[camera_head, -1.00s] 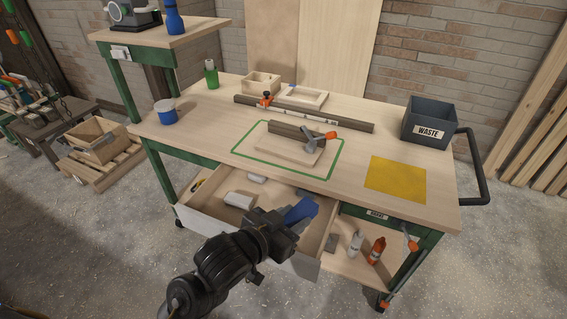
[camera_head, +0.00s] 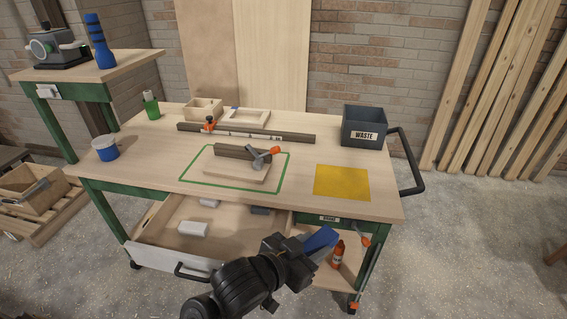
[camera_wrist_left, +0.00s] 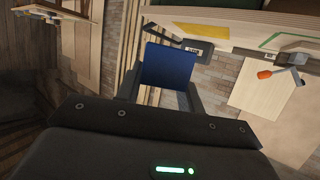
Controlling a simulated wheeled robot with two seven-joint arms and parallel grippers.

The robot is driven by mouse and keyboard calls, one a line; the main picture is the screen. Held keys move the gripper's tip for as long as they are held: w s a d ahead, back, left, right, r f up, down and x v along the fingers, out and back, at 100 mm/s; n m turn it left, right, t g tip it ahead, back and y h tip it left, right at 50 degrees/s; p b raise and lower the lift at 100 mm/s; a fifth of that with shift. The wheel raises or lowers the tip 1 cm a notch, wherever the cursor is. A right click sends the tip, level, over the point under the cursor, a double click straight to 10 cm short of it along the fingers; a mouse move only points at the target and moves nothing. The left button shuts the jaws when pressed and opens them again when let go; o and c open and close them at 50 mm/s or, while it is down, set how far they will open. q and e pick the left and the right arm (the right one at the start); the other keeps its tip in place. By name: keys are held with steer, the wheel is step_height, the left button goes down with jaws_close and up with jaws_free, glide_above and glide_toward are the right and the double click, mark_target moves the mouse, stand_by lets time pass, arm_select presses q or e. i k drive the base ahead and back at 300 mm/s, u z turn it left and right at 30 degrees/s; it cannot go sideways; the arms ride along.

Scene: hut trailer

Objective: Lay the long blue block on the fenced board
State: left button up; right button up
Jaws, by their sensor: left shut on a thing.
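My left gripper (camera_head: 303,248) is shut on the long blue block (camera_head: 321,240), in front of the bench and right of the open drawer. In the left wrist view the block (camera_wrist_left: 167,66) sits between the two fingers. The fenced board (camera_head: 236,170) lies on the bench inside a green outline, with a dark fence bar (camera_head: 234,152) along its back. A grey clamp with an orange handle (camera_head: 262,158) stands at the fence's right end. The board is beyond my gripper, up and left. My right gripper is not in view.
The open drawer (camera_head: 150,255) holds white and grey blocks. A yellow mat (camera_head: 341,182) and a WASTE bin (camera_head: 364,127) are on the bench's right. A long bar (camera_head: 290,136) lies behind the board. An orange bottle (camera_head: 338,255) stands on the lower shelf.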

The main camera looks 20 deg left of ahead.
mark_target(239, 164)
steer(key=z, duration=2.8)
steer(key=k, duration=2.15)
steer(key=u, duration=1.9)
steer(key=i, duration=0.5)
steer(key=z, duration=0.1)
